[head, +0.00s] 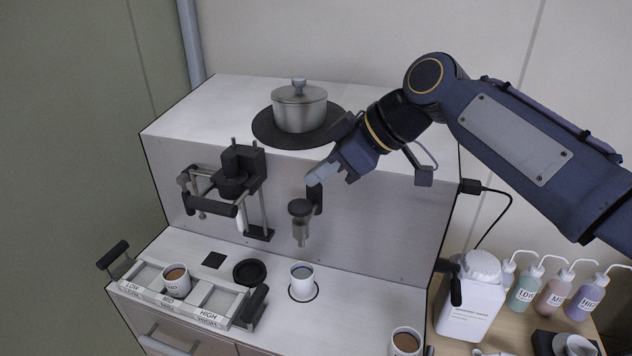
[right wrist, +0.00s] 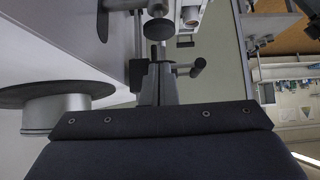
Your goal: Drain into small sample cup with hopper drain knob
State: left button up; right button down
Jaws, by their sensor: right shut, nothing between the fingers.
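The hopper drain (head: 301,222), a dark round top over a metal spout, is mounted on the analyser's front panel. A white small sample cup (head: 302,280) stands upright below the spout in a ringed spot; its contents are hard to make out. My right gripper (head: 316,178) is shut and empty, just above the drain and beside its black bracket (head: 314,198). In the right wrist view the shut fingers (right wrist: 158,72) point at a dark round part (right wrist: 157,29). I cannot tell whether they touch it or which part is the knob. My left gripper is out of view.
A lidded pot (head: 299,108) sits on a black disc on top. A black-handled press (head: 232,185) is left of the drain. A rack (head: 208,297) holds a brown-filled cup. Another filled cup (head: 405,342) is front right. Bottles (head: 525,288) stand at right.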

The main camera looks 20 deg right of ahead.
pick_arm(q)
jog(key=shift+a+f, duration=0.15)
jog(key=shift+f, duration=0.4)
pick_arm(e)
jog(key=v, duration=0.7)
jog(key=shift+r, duration=0.35)
jog(key=shift+s, duration=0.2)
